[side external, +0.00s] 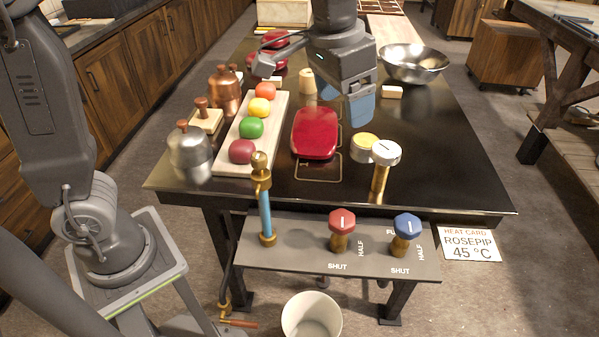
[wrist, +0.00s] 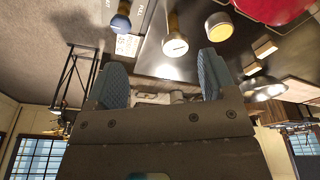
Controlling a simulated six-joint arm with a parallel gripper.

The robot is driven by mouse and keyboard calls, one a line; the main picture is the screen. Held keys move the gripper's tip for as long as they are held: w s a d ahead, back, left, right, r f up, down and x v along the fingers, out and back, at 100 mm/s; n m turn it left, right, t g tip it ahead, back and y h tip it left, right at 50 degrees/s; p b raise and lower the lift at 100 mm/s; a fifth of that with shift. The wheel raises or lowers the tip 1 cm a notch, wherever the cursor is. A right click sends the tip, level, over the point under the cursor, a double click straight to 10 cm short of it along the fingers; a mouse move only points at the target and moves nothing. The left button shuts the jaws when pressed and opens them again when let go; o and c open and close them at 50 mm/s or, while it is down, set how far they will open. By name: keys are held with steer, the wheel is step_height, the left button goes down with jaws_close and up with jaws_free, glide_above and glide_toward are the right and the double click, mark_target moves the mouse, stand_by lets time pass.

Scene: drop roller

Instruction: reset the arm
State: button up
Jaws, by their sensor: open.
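My gripper (side external: 361,108) is above the black table, over the area right of the red oblong object (side external: 316,133) and behind the white-topped knob (side external: 386,153). Its blue fingers point down in the side view. In the wrist view my gripper (wrist: 160,82) shows two blue fingers wide apart with nothing between them. The gripper is open and empty.
A yellow-topped round tin (side external: 363,147) stands beside the white-topped knob. Colored balls lie on a pale board (side external: 230,160) at left, near a metal kettle (side external: 190,152). A steel bowl (side external: 413,63) is behind right. Red (side external: 341,224) and blue (side external: 407,227) knobs stand on the front panel.

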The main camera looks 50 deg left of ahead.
steer(key=s+a+f+n+t, duration=0.1)
steer(key=s+a+f, duration=0.1)
steer(key=s+a, duration=0.4)
steer(key=s+a+f+n+t, duration=0.1)
steer(key=s+a+f+t, duration=0.1)
steer(key=s+a, duration=0.4)
steer(key=s+f, duration=0.1)
steer(key=s, duration=0.3)
steer(key=shift+s+n+y, duration=0.3)
steer(key=shift+s+n, duration=0.1)
